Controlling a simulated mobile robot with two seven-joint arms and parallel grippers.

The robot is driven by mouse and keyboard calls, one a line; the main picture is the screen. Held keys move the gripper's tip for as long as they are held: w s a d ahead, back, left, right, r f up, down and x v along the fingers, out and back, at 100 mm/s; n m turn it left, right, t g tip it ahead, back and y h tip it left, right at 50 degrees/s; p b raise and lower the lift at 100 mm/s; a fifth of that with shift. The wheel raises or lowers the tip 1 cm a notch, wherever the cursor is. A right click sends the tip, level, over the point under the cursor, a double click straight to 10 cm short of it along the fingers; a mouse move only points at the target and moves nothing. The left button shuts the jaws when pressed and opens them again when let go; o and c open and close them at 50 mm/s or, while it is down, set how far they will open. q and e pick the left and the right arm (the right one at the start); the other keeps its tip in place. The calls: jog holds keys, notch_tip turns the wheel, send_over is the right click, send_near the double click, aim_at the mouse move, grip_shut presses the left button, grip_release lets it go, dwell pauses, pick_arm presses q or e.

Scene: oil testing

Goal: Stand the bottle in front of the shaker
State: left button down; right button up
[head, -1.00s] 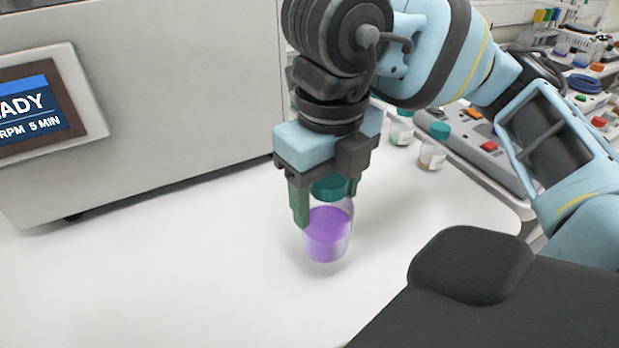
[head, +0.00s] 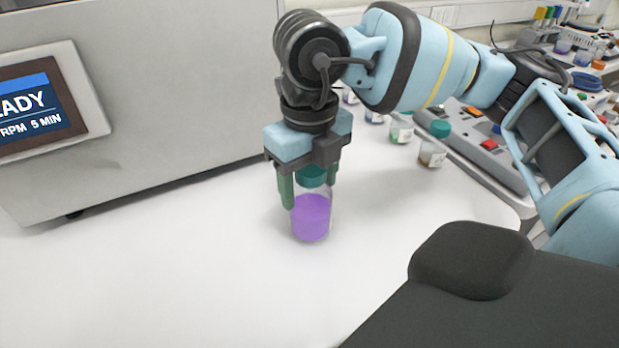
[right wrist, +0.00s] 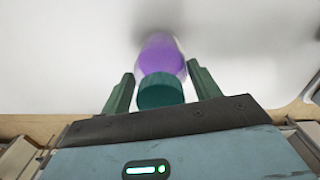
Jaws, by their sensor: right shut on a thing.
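The bottle (head: 312,216) is clear with purple liquid and a green cap, and it is upright in the middle of the head view. My right gripper (head: 309,190) points down and is shut on the bottle near its cap. The bottle also shows in the right wrist view (right wrist: 161,58), between the green fingers (right wrist: 160,92). I cannot tell whether its base touches the table. The shaker (head: 180,90) is the big grey box at the upper left, with a lit screen (head: 35,108). The bottle is to the right of the screen, out from the shaker's front. My left gripper is not in view.
The white table (head: 170,270) is clear in front of the shaker and left of the bottle. Several small capped bottles, one with brown contents (head: 432,152), stand behind at the right. A grey panel with coloured buttons (head: 480,150) lies beside them.

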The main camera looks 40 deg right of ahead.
jog(key=shift+f, duration=0.15)
jog(key=o, duration=1.3)
jog(key=shift+c, duration=0.2)
notch_tip(320, 180, up, 12)
jog(key=shift+r+p, duration=0.2)
jog(key=shift+p, duration=0.35)
